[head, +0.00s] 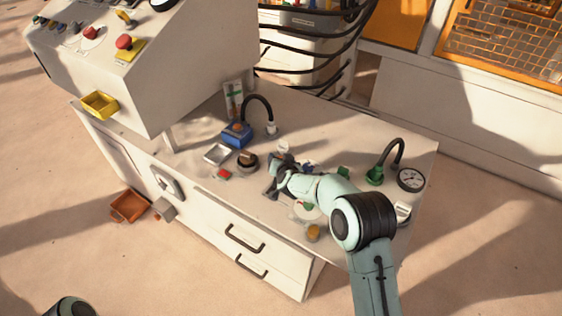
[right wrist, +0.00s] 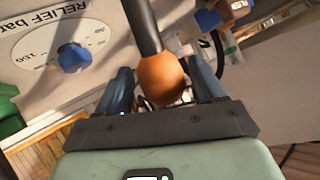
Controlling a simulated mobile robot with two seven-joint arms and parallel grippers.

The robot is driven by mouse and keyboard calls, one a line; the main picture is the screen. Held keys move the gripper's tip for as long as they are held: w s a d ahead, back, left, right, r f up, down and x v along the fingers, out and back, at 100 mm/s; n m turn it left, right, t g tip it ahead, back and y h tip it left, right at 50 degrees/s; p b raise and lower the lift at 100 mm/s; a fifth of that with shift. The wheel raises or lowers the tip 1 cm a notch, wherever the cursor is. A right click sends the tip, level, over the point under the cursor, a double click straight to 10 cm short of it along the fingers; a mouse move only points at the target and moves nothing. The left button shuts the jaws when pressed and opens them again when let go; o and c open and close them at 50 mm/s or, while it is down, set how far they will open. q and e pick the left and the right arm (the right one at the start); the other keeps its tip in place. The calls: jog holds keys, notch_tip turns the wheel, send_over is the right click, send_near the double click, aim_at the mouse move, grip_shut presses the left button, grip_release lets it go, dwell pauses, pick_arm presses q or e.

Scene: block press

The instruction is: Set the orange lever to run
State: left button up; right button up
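In the right wrist view an orange ball knob (right wrist: 163,80) on a dark shaft sits between the two blue-grey fingers of my right gripper (right wrist: 163,88). The fingers are spread about as wide as the knob, and I cannot tell whether they press on it. In the head view my right gripper (head: 271,186) is low over the middle of the bench top, and the lever is not clearly visible there. No run marking can be read. Only a piece of my left arm shows at the bottom left; its gripper is out of view.
The right wrist view shows a plate (right wrist: 60,45) marked "RELIEF bar" with a blue knob (right wrist: 73,57). A console (head: 180,70) stands at left.

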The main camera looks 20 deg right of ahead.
jog(key=shift+a, duration=0.1)
pick_arm(q)
jog(key=shift+s+r, duration=0.1)
jog(key=shift+r, duration=0.1)
pick_arm(e)
jog(key=v, duration=1.3)
jog(key=shift+s+r, duration=0.15)
pick_arm(q)
jog(key=shift+s, duration=0.15)
